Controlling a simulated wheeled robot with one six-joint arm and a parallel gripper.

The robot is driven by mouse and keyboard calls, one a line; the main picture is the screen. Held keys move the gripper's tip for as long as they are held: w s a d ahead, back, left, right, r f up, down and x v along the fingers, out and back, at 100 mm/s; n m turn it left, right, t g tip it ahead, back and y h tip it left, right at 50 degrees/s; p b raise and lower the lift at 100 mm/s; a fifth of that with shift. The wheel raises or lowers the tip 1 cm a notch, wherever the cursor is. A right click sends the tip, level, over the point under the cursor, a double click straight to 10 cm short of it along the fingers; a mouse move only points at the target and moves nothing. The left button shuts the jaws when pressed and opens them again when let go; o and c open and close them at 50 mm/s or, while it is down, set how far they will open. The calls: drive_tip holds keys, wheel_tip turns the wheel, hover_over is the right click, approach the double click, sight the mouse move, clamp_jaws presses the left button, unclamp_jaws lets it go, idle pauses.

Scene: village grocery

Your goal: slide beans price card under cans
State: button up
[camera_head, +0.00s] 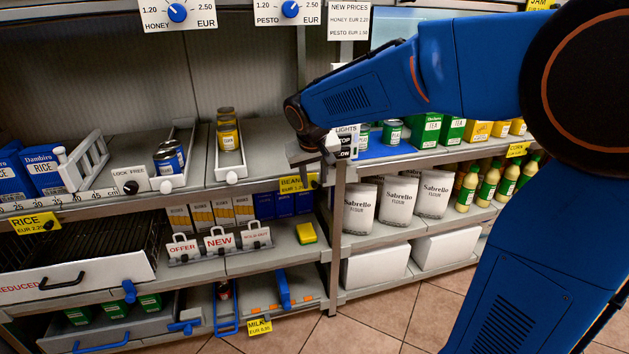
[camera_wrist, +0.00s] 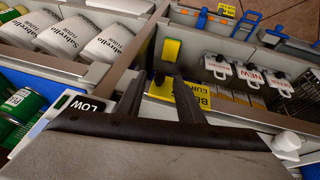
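The yellow beans price card (camera_head: 298,183) is on the front edge of the middle shelf, at its right end. In the wrist view the card (camera_wrist: 196,103) lies beyond my fingertips, and one finger covers part of it. My gripper (camera_wrist: 156,88) has its two dark fingers apart, with nothing seen held between them. In the head view my gripper (camera_head: 308,155) is just above the card, near the shelf post. Blue cans (camera_head: 168,158) and yellow cans (camera_head: 228,134) stand in lanes on that shelf, left of my gripper. The blue cans' label is too small to read.
A LIGHTS switch panel (camera_head: 346,142) is close to the right of my gripper. White flour bags (camera_head: 396,196) stand on the right shelf. A yellow sponge-like block (camera_head: 306,233) lies on the shelf below. The shelf top between the yellow cans and my gripper is clear.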

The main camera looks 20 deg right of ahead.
drive_tip(key=shift+w+d+f, duration=0.1)
drive_tip(key=shift+w+f, duration=0.1)
drive_tip(key=shift+f, duration=0.4)
clamp_jaws()
drive_tip(key=a, duration=3.5)
drive_tip(key=shift+a, duration=0.35)
unclamp_jaws()
drive_tip(key=shift+r, duration=0.15)
drive_tip(key=v, duration=1.7)
drive_tip(key=shift+s+d, duration=0.15)
